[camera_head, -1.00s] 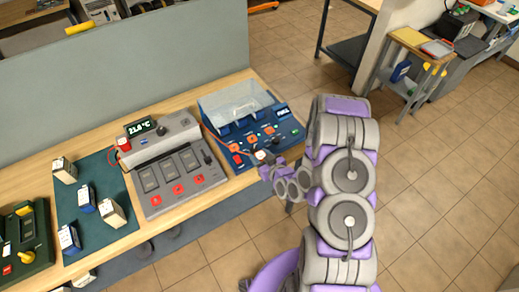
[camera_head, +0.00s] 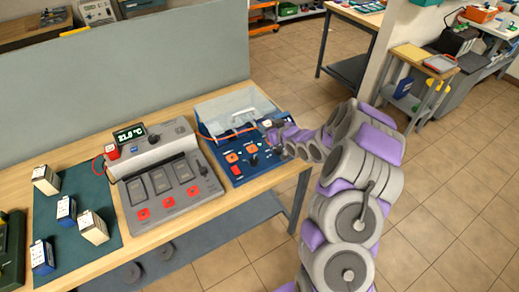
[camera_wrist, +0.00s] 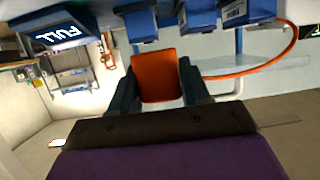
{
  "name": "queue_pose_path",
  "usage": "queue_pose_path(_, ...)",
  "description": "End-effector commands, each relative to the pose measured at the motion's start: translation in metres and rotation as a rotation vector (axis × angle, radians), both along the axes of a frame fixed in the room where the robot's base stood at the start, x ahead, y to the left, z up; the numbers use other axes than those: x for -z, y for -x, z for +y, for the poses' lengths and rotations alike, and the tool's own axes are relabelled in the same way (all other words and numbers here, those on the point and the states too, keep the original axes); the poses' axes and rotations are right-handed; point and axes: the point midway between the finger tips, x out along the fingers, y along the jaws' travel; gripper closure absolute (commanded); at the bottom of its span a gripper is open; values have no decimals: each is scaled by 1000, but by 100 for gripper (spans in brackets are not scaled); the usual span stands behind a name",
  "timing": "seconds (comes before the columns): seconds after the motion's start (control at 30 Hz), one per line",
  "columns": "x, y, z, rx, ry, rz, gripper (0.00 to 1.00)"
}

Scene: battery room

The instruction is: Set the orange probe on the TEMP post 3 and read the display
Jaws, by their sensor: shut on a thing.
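My gripper (camera_wrist: 156,85) is shut on the orange probe (camera_wrist: 155,72), which stands between its fingers in the wrist view. An orange cable (camera_wrist: 294,42) loops to the right there. In the head view my gripper (camera_head: 275,131) is over the right side of the blue unit (camera_head: 240,172) with a clear cover; the probe is too small to make out. Several blue blocks (camera_wrist: 140,22) hang at the top of the wrist view, apart from the probe; I cannot read which is TEMP post 3. The grey unit's display (camera_head: 130,134) shows about 21 °C.
The grey unit (camera_head: 165,185) with red buttons stands left of the blue unit on the wooden bench (camera_head: 180,235). Several small batteries (camera_head: 92,226) stand on a green mat (camera_head: 75,260). A grey partition (camera_head: 120,85) runs behind. The floor to the right is open.

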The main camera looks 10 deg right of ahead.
Motion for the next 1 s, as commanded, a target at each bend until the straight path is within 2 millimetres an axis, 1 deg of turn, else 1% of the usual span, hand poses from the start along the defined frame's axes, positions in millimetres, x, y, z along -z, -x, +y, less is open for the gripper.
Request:
queue_pose_path(0.03, 1, -5, -6, 9, -1, -4, 89)
queue_pose_path(0.17, -2, -10, -17, 27, 0, 1, 89)
queue_pose_path(0.37, 0, -12, -20, 33, -1, 3, 89)
queue_pose_path(0.57, 14, -12, -20, 33, -1, 2, 89)
queue_pose_path(0.9, 47, -12, -19, 32, -2, 3, 89)
queue_pose_path(1.0, 53, -12, -19, 32, -2, 3, 89)
